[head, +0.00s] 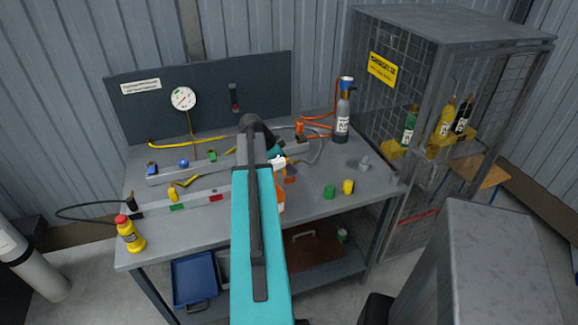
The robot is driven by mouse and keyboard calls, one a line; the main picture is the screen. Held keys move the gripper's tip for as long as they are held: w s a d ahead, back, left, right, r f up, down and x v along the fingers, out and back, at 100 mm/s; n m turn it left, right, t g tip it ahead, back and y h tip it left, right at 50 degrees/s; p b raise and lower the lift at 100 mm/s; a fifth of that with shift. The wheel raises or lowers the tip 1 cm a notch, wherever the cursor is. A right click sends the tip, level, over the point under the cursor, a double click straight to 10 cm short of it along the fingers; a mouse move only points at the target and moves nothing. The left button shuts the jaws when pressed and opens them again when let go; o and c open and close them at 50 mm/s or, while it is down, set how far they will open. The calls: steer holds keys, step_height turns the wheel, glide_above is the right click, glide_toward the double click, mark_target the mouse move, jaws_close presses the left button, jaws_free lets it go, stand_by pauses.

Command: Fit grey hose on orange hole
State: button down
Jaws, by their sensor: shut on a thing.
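My gripper (279,152) is mostly hidden behind my teal and dark arm, over the middle of the workbench. It is shut, and the grey hose (321,148) loops on its right with one end running in at the jaws; the grip itself is not clear. An orange fitting (299,129) stands near the right end of the back rail, behind and right of my gripper. An orange patch (291,179) shows just right of my arm. I cannot tell which orange part has the hole, as no opening is visible at this size.
Green (329,191) and yellow (348,187) pieces and a grey cylinder (343,117) stand on the right. A yellow bottle (130,236) stands front left. A mesh cage (455,110) borders the bench's right side.

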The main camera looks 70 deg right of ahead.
steer(key=shift+f, duration=0.1)
steer(key=c, duration=1.5)
jaws_free()
steer(key=shift+o, duration=0.2)
steer(key=b+v, duration=0.3)
steer(key=v, duration=1)
steer(key=shift+w+a+r, duration=0.15)
steer(key=shift+a+r, duration=0.05)
steer(key=shift+r, duration=0.15)
